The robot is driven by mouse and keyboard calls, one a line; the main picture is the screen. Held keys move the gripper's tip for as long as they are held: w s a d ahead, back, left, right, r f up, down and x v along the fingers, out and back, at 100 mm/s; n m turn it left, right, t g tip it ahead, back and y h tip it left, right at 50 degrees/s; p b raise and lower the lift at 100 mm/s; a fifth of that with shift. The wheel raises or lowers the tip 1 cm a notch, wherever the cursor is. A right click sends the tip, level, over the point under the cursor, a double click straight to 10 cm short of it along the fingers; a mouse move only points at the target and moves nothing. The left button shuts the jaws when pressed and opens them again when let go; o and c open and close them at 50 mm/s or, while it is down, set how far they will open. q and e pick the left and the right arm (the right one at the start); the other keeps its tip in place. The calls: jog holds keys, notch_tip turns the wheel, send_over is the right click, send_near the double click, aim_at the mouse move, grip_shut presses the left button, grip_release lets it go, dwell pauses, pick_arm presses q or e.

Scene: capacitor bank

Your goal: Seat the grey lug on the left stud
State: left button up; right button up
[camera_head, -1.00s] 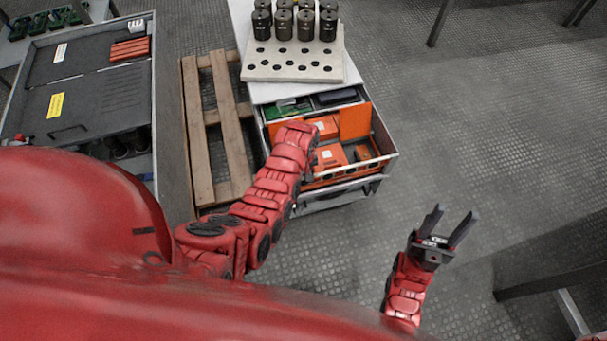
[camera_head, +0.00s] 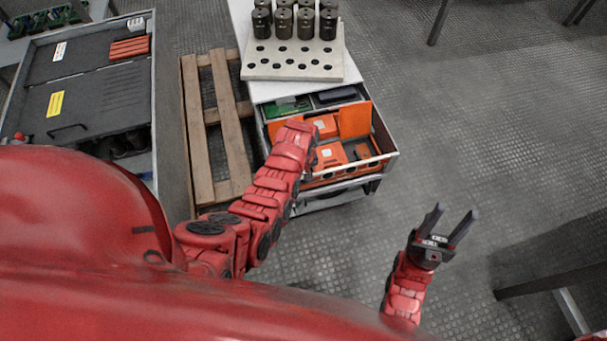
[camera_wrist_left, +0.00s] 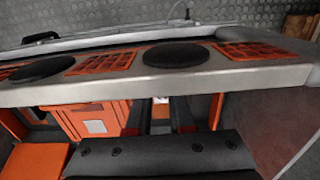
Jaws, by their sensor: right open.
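I cannot make out the grey lug or the left stud for certain in either view. My left arm reaches to the open drawer (camera_head: 388,150), and its gripper is hidden behind the arm in the head view. In the left wrist view, the two dark fingers of my left gripper (camera_wrist_left: 164,115) point down past a grey metal bar (camera_wrist_left: 210,75) with black discs and orange grilles. A small pale patch shows between the fingers; I cannot tell whether they grip it. My right gripper (camera_head: 446,230) is open and empty over the floor, right of the drawer.
The drawer holds orange boxes (camera_head: 331,154) and a green board (camera_head: 290,104). Black cylinders (camera_head: 284,22) stand on a board with holes (camera_head: 262,73) behind it. A wooden pallet (camera_head: 200,130) and a grey cabinet (camera_head: 85,70) are at left. The floor at right is mostly clear.

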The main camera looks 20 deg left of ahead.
pick_arm(q)
jog(key=o, duration=0.4)
notch_tip(320, 180, up, 18)
jog(key=p, duration=0.6)
jog(key=shift+f, duration=0.25)
